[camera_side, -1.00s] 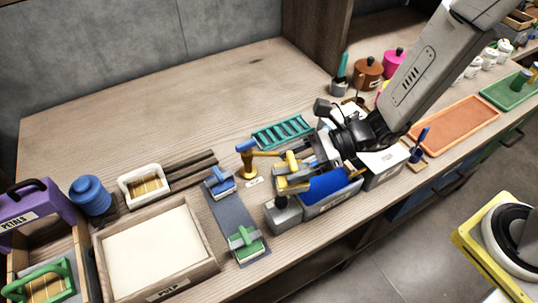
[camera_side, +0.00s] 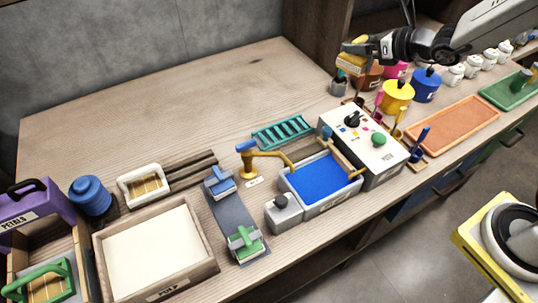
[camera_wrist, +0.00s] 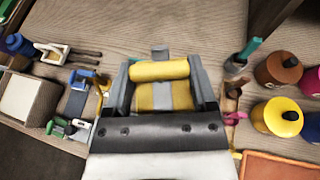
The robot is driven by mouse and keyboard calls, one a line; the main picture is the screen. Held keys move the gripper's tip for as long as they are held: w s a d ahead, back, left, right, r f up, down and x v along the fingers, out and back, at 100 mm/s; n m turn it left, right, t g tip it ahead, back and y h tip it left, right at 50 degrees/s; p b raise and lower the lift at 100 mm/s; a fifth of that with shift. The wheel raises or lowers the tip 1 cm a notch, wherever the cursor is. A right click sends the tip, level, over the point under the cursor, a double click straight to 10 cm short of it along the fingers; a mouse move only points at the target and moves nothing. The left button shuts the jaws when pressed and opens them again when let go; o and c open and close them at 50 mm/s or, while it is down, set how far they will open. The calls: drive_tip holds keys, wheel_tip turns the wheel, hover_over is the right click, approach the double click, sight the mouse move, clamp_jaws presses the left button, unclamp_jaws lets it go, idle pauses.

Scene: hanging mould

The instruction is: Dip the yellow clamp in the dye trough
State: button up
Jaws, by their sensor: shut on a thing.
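My gripper (camera_side: 368,47) is raised high above the back right of the bench, over the dye pots. It is shut on the yellow clamp (camera_side: 353,64), which also shows between the fingers in the wrist view (camera_wrist: 158,71). The dye trough (camera_side: 312,207) is a grey box with blue liquid (camera_side: 322,180), in the middle of the bench. The clamp is well above and to the right of the trough, apart from it.
A white control box (camera_side: 350,151) with knobs stands right of the trough. Yellow (camera_side: 396,97) and blue (camera_side: 425,86) lidded pots stand near the gripper. An orange tray (camera_side: 455,124) lies right. The bench's back left is clear.

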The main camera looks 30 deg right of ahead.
drive_tip(key=s+a+f+n+g+y, duration=0.3)
drive_tip(key=a+f+n, duration=0.1)
drive_tip(key=a, duration=0.4)
drive_tip(key=s+a+f+n+g+y, duration=0.2)
drive_tip(key=s+a+f+n+y, duration=0.15)
drive_tip(key=a, duration=0.55)
drive_tip(key=s+a+f+n+g+y, duration=0.3)
drive_tip(key=s+a+f+n+g, duration=0.3)
drive_tip(key=s+a, duration=0.4)
drive_tip(key=shift+s+a+f+g, duration=0.25)
drive_tip(key=shift+s+f+g, duration=0.2)
drive_tip(key=shift+s, duration=0.2)
drive_tip(key=shift+w, duration=0.1)
drive_tip(key=w+a+f, duration=0.7)
drive_tip(key=w+f, duration=0.1)
drive_tip(key=w, duration=0.2)
drive_tip(key=shift+w+a+f, duration=0.2)
drive_tip(key=shift+a+f, duration=0.05)
drive_tip(key=shift+f, duration=0.1)
